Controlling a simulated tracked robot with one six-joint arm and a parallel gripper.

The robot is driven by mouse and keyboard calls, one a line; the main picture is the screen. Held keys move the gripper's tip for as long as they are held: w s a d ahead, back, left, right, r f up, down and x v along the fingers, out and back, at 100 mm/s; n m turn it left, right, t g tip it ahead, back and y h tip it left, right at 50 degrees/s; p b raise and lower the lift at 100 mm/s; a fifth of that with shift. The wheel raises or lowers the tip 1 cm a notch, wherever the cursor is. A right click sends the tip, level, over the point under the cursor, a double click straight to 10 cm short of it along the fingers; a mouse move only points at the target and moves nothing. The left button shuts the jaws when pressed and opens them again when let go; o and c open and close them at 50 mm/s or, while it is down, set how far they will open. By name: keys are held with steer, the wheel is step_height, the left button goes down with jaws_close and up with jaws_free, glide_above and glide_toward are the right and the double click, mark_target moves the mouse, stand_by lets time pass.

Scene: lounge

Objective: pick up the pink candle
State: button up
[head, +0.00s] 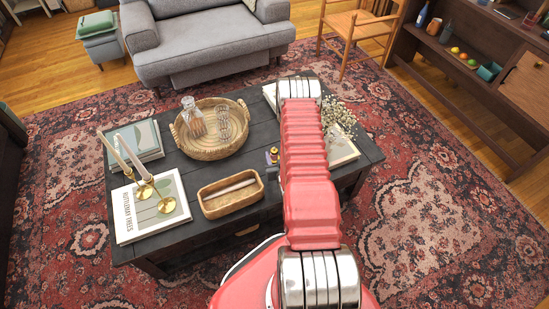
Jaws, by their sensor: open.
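Two slim pale taper candles stand tilted in the picture in brass holders at the left of the dark coffee table (200,165). One candle (118,152) looks cream and the other (129,151) slightly pinkish; their exact colours are hard to tell. The brass holders (166,204) rest on a white book (135,225). A pale stick-like thing (232,188) lies in a small wooden tray (216,208); I cannot tell whether it is a candle. My red arm reaches across the right part of the table, and my gripper does not show.
A round woven basket (213,150) with a glass bottle (193,115) stands behind the wooden tray. Stacked books (145,148) lie at left. White flowers (340,116) are right of my arm. A grey armchair (205,45) is behind the table; the patterned rug (440,215) is open at right.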

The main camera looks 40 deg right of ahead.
steer(key=shift+x, duration=1.1)
steer(key=shift+c, duration=0.5)
jaws_close()
